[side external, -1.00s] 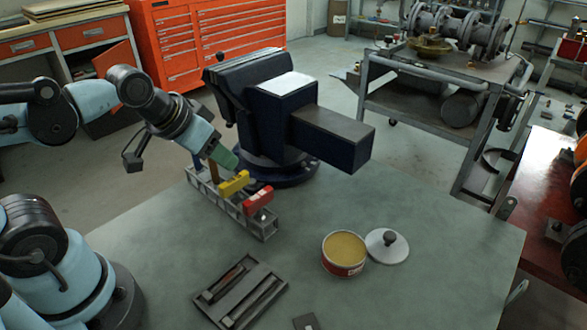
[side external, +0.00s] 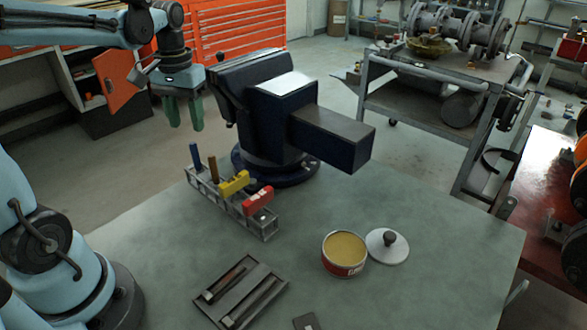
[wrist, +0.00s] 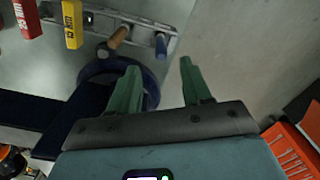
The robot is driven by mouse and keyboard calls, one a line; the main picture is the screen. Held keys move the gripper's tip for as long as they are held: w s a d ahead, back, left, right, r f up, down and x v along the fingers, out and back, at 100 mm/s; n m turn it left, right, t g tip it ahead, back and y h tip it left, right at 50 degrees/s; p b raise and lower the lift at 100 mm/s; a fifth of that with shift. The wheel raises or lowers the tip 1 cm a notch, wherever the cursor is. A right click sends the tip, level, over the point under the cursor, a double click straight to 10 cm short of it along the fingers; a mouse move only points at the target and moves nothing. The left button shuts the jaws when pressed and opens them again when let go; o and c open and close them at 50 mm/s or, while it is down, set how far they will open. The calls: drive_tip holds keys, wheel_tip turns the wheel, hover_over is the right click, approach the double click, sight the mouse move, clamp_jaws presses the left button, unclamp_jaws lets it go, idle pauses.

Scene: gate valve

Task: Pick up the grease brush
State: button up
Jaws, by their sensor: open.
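My gripper (side external: 186,127) is open and empty, its green fingers pointing down, above and behind the rack in the side view. In the wrist view the fingers of my gripper (wrist: 159,65) are spread with nothing between them. The rack (side external: 228,205) holds an upright brown wooden handle (side external: 213,168) and a blue handle (side external: 196,157). The wrist view shows the brown handle (wrist: 118,38) and the blue handle (wrist: 161,44) beyond the fingertips. Bristles are hidden, so I cannot tell which handle is the grease brush.
A yellow tool (side external: 234,184) and a red tool (side external: 258,200) sit in the same rack. A dark vise (side external: 275,120) stands right beside it. A tray (side external: 262,312) with slim tools, an open grease tin (side external: 344,252) and its lid (side external: 388,246) lie nearer the front.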

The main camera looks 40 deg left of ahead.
sight(193, 143)
wheel_tip(193, 143, down, 4)
drive_tip(key=shift+f, duration=0.2)
drive_tip(key=shift+w+a+f, duration=0.1)
drive_tip(key=shift+a+f, duration=0.05)
drive_tip(key=shift+f, duration=1.2)
drive_tip(key=shift+w+a+f, duration=0.1)
drive_tip(key=shift+a+f, duration=0.05)
drive_tip(key=shift+f, duration=1.15)
clamp_jaws()
